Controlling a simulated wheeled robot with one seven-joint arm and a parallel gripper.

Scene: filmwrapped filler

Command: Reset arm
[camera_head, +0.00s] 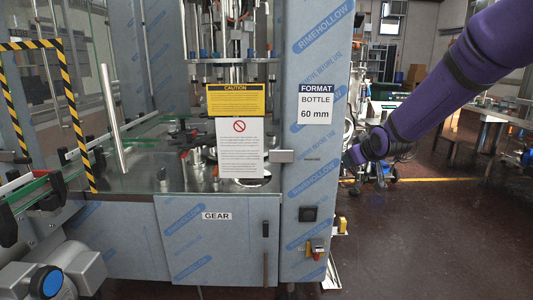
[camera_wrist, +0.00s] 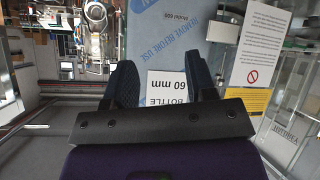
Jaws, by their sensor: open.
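My purple arm reaches in from the upper right of the head view. My gripper (camera_head: 354,156) is at its lower end, just right of the machine's film-wrapped column (camera_head: 310,180). Its fingers look small and dark there. In the wrist view my gripper (camera_wrist: 162,72) shows two dark fingers spread apart with nothing between them. Behind the gap is the white "BOTTLE 60 mm" sign (camera_wrist: 167,88), upside down, on the column. I cannot tell how far the fingers are from the column; no contact is visible.
The filling machine has a glass enclosure, a caution notice (camera_head: 236,130) and a lower "GEAR" door (camera_head: 220,240) with a dark handle. A grey motor (camera_head: 50,275) stands at lower left. A red and yellow switch (camera_head: 317,250) juts from the column. Brown floor (camera_head: 440,230) is open at right.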

